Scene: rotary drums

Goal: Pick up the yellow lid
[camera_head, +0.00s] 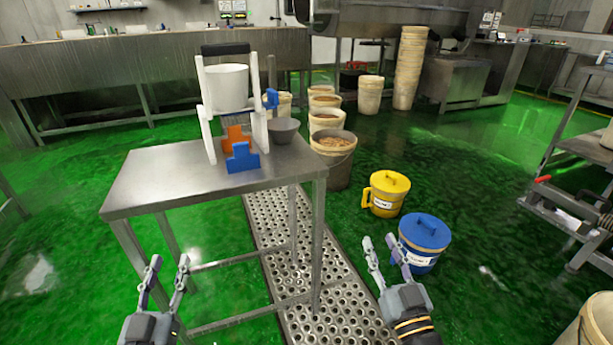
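The yellow lid (390,181) sits on top of a yellow bucket (384,204) on the green floor, right of the metal table. The lid has a raised handle in its middle. My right gripper (380,240) is open and empty, in front of the yellow bucket and to the left of a blue bucket (416,262) with a blue lid (424,232). My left gripper (169,262) is open and empty at the lower left, in front of the table. No gripper touches the lid.
Several pale buckets (334,152) stand behind. A perforated floor grate (270,228) runs beneath the table. A metal rack stands at right.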

